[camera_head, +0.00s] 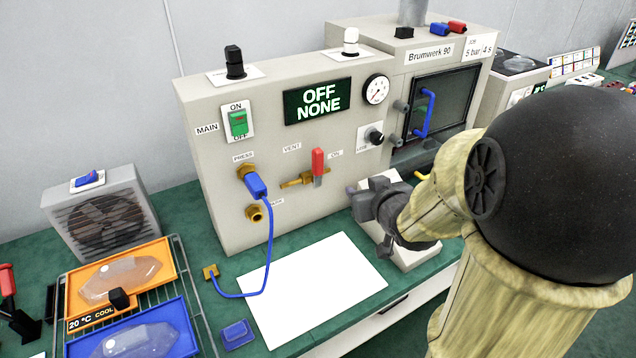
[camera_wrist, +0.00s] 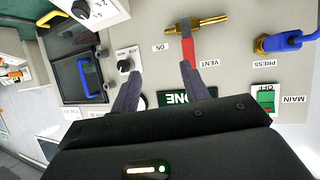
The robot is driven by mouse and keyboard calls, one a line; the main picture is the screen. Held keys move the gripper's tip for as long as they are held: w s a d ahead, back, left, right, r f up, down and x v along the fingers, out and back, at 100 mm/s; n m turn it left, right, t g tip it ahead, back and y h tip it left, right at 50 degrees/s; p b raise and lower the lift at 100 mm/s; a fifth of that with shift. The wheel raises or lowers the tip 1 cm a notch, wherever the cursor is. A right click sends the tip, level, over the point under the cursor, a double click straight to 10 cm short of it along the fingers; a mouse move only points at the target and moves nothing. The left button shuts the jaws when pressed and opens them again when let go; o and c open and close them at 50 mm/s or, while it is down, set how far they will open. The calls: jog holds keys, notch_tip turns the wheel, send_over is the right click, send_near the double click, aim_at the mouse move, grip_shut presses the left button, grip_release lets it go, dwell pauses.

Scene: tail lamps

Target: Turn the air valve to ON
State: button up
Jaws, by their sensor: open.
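The air valve (camera_head: 300,181) is a brass fitting on the front of the beige panel. Its red handle (camera_head: 317,162) stands upright, between a VENT label on the left and an ON label on the right. The wrist view shows it upside down, with the red handle (camera_wrist: 188,47) hanging from the brass body. My gripper (camera_wrist: 157,68) is open in front of the panel. One finger overlaps the handle's free end in that view; I cannot tell whether they touch. The other finger is near the black knob. The head view shows the gripper from behind, right of the valve.
A display (camera_head: 318,101) reads OFF NONE. A green MAIN switch (camera_head: 238,123) and a gauge (camera_head: 376,89) are on the panel. A blue hose (camera_head: 270,235) runs from the PRESS port to the bench. A black knob (camera_head: 374,137) sits right of the valve. White paper (camera_head: 310,285) lies below.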

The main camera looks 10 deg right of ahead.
jog(key=n+t+y+b, duration=0.1)
jog(key=b, duration=0.2)
jog(key=a+f+t+y+b, duration=0.1)
jog(key=t+y+b, duration=0.1)
jog(key=b, duration=0.1)
jog(key=f+n+t+y+b, duration=0.1)
jog(key=y+b, duration=0.1)
jog(key=b, duration=0.1)
jog(key=shift+s+a+f+n, duration=0.15)
jog(key=shift+a+f+n, duration=0.05)
jog(key=shift+n, duration=0.1)
jog(key=p, duration=1.1)
send_near(320, 162)
jog(key=p+x, duration=0.2)
jog(key=x, duration=0.9)
jog(key=shift+w+f, duration=0.1)
jog(key=shift+w, duration=0.1)
